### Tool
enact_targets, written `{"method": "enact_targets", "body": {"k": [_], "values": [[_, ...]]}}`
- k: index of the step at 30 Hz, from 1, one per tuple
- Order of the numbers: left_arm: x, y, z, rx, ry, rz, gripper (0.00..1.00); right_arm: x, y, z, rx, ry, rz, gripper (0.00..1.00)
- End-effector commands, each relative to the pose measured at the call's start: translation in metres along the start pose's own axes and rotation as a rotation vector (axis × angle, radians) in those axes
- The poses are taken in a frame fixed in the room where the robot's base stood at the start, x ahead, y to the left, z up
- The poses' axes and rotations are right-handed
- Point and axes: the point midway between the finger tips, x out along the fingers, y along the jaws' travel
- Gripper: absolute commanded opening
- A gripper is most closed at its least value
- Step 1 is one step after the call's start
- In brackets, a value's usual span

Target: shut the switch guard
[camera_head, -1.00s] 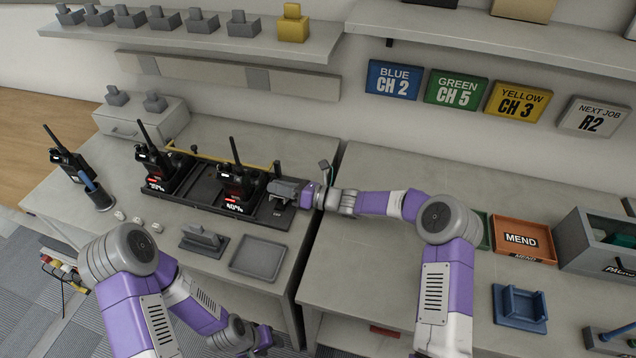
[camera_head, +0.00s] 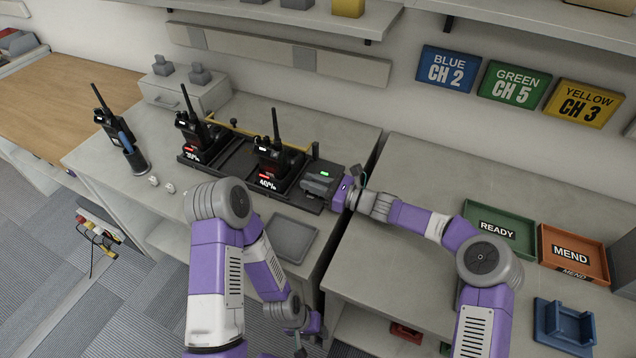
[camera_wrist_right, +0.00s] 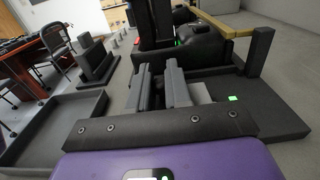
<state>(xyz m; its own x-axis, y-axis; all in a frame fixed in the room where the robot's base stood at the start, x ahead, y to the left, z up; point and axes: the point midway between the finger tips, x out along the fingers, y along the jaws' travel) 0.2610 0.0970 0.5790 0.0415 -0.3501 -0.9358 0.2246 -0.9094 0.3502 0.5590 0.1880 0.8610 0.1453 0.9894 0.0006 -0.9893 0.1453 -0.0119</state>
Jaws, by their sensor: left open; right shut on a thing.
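The black charger base (camera_head: 228,172) lies on the left bench and holds two radios, the nearer one (camera_head: 272,165) with a red display. A small green light (camera_head: 325,173) glows at its right end and also shows in the wrist view (camera_wrist_right: 232,98). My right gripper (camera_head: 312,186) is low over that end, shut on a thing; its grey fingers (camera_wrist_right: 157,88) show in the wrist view. A grey block (camera_wrist_right: 200,92), perhaps the switch guard, is right beside the fingers; whether it is raised or shut is unclear. My left gripper (camera_head: 310,338) is open and empty, low before the bench.
A yellow bar (camera_head: 245,133) runs behind the radios. A grey tray (camera_head: 289,238) lies in front of the base. A third radio (camera_head: 118,119) stands at left. READY (camera_head: 497,229) and MEND (camera_head: 570,250) trays sit on the right bench.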

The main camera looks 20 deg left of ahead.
Motion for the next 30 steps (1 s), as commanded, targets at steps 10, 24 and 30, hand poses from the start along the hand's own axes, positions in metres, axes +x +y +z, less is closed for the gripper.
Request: {"method": "enact_targets", "body": {"k": [10, 24, 30], "values": [[0.0, 0.0, 0.0, 0.0, 0.0, 0.0, 0.47, 0.0, 0.001, -0.002, -0.004, 0.002, 0.002, 0.0], [0.0, 0.0, 0.0, 0.0, 0.0, 0.0, 0.47, -0.001, 0.0, -0.001, -0.003, 0.001, 0.001, 0.38], [-0.007, 0.003, 0.0, 0.0, 0.0, 0.0, 0.47, -0.024, -0.001, 0.001, -0.002, 0.003, -0.001, 0.38]]}}
